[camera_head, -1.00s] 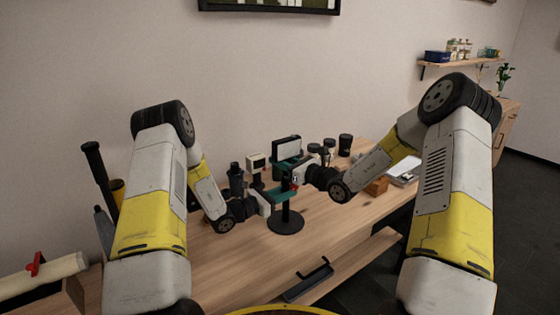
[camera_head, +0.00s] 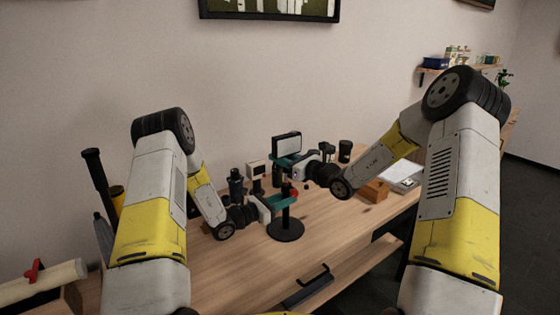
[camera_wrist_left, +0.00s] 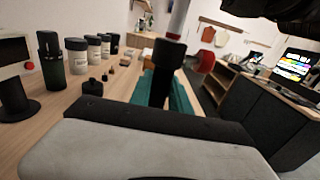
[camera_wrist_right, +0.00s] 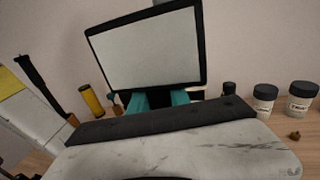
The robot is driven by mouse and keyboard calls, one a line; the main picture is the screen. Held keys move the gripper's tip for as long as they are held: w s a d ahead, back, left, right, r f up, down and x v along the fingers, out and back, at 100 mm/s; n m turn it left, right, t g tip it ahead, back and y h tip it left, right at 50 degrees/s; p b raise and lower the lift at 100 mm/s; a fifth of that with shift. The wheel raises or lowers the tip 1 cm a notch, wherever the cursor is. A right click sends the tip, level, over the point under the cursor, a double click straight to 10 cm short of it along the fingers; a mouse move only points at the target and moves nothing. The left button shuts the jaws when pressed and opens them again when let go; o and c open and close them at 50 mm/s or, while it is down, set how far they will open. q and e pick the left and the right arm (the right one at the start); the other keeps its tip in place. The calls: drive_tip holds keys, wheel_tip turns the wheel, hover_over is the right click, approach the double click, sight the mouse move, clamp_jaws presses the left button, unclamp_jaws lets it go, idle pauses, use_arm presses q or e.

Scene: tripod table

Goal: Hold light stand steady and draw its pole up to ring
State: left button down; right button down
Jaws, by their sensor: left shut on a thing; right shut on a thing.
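The light stand has a round black base (camera_head: 286,232) flat on the table and a framed pale panel (camera_head: 286,143) on top. My left gripper (camera_head: 281,199), with teal fingers, is shut on the stand's lower tube just above the base. In the left wrist view the black tube end (camera_wrist_left: 168,54) rises between its fingers. My right gripper (camera_head: 285,160) is shut on the stand's pole just under the panel; the panel also fills the right wrist view (camera_wrist_right: 148,50). A small red part (camera_head: 294,191) shows beside the left fingers. No ring can be made out on the pole.
Dark bottles and jars (camera_head: 345,151) stand behind the stand on the wooden table (camera_head: 330,222). A brown block (camera_head: 375,191) and a pale tray-like item (camera_head: 402,178) lie to the right. The table front near the base is clear.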

drive_tip(key=c, duration=1.2)
unclamp_jaws()
drive_tip(key=v, duration=1.2)
use_arm(q)
drive_tip(key=c, duration=1.1)
unclamp_jaws()
drive_tip(key=shift+c, duration=0.2)
